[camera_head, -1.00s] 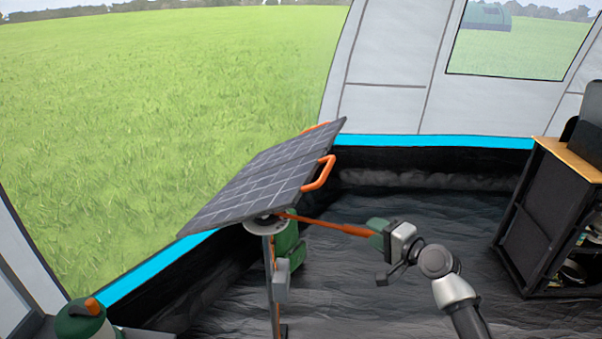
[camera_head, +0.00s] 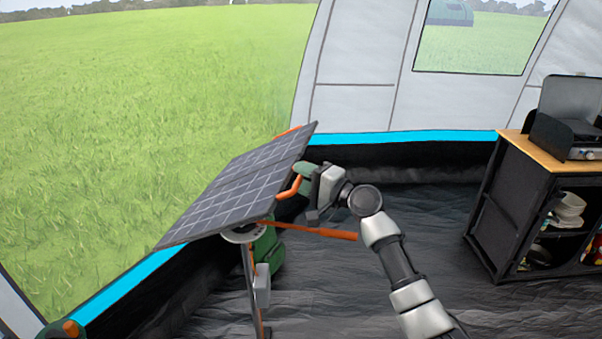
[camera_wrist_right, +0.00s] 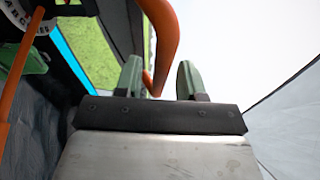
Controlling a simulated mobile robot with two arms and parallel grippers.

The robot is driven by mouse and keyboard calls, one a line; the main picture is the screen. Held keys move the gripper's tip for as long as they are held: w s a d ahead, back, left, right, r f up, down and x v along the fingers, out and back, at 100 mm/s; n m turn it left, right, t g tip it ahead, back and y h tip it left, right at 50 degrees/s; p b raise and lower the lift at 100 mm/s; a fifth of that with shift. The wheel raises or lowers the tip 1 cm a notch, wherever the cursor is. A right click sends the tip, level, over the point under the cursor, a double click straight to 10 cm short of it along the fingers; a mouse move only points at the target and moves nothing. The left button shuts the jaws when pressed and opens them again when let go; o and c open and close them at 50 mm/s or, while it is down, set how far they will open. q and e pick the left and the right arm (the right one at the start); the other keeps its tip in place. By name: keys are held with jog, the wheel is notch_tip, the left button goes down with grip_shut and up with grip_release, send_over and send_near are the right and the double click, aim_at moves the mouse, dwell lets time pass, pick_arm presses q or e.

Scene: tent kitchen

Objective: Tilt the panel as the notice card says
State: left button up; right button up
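The dark solar panel (camera_head: 235,185) is tilted on a stand, its far right edge higher than its near left edge. An orange handle (camera_head: 290,188) sticks out from its right side. An orange lever (camera_head: 320,231) extends right from below the panel, beside a pale round dial (camera_head: 240,235) with markings. My right gripper (camera_head: 305,174) is at the handle, off the lever. In the right wrist view, its green fingertips (camera_wrist_right: 158,80) are apart, and the handle (camera_wrist_right: 165,40) runs between or just beyond them; contact is unclear. No notice card is visible. My left gripper is out of view.
A green and grey unit (camera_head: 265,250) sits by the stand pole (camera_head: 252,285). A black cabinet (camera_head: 505,210) with a wooden top and stove (camera_head: 570,120) stands at right. The dark floor between is clear. A green object with an orange cap (camera_head: 70,328) is at lower left.

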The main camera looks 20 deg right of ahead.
jog(key=shift+w+a, duration=0.2)
grip_shut()
notch_tip(320, 180, down, 6)
jog(key=s+d+m+t+y+b, duration=0.1)
jog(key=d+t+b, duration=0.1)
jog(key=b, duration=1.1)
jog(key=shift+s+d+r+t, duration=0.15)
jog(key=shift+s+d+t, duration=0.1)
jog(key=shift+t, duration=0.05)
grip_release()
